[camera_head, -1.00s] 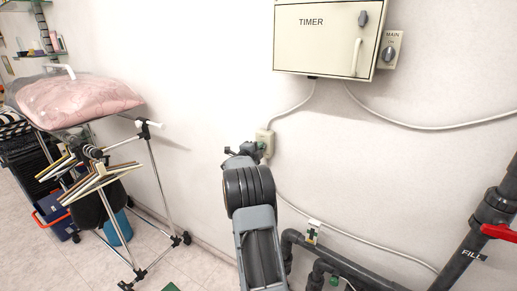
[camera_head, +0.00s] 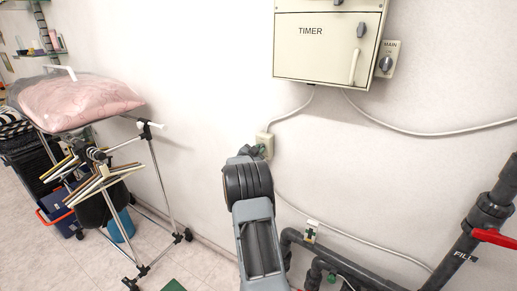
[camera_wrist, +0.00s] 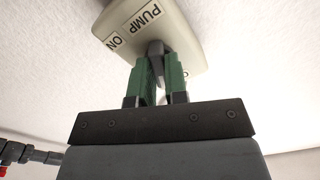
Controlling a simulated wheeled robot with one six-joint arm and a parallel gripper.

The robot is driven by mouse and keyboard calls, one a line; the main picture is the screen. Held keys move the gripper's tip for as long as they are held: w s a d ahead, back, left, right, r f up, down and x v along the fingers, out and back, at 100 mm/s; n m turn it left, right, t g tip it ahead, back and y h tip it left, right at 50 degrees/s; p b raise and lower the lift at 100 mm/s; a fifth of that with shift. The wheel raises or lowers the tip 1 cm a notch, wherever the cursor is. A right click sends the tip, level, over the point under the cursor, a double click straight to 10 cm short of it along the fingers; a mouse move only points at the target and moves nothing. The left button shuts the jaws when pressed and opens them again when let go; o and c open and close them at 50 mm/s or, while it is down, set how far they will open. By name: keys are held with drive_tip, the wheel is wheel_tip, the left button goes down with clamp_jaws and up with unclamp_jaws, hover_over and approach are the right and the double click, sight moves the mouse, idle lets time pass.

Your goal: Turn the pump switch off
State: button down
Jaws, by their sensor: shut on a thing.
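The pump switch is a cream wall box (camera_head: 264,139) below the timer cabinet in the head view. The wrist view shows the box (camera_wrist: 182,28) close up, tilted in the picture, with "PUMP" and "ON" labels. Its grey knob (camera_wrist: 156,50) stands between the green fingers of my gripper (camera_wrist: 158,66). My gripper is shut on the knob. In the head view my gripper (camera_head: 258,151) is at the box, partly hidden behind my dark arm link. Part of the lettering on the box is hidden by the fingers.
The timer cabinet (camera_head: 327,42) and a main switch (camera_head: 386,62) are on the wall above. Cables run along the wall. Dark pipes (camera_head: 465,240) with a red handle (camera_head: 494,237) stand at lower right. A clothes rack (camera_head: 160,190) with a pink bag (camera_head: 80,100) stands left.

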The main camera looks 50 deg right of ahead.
drive_tip(key=n+p, duration=0.2)
drive_tip(key=n, duration=0.2)
drive_tip(key=shift+n, duration=0.4)
drive_tip(key=shift+f+n, duration=0.1)
drive_tip(key=shift+n, duration=0.2)
drive_tip(key=c, duration=1.1)
unclamp_jaws()
drive_tip(key=shift+c, duration=0.2)
drive_tip(key=b+v, duration=0.3)
drive_tip(key=v, duration=1)
drive_tip(key=shift+a+b, duration=0.3)
drive_tip(key=shift+a, duration=0.1)
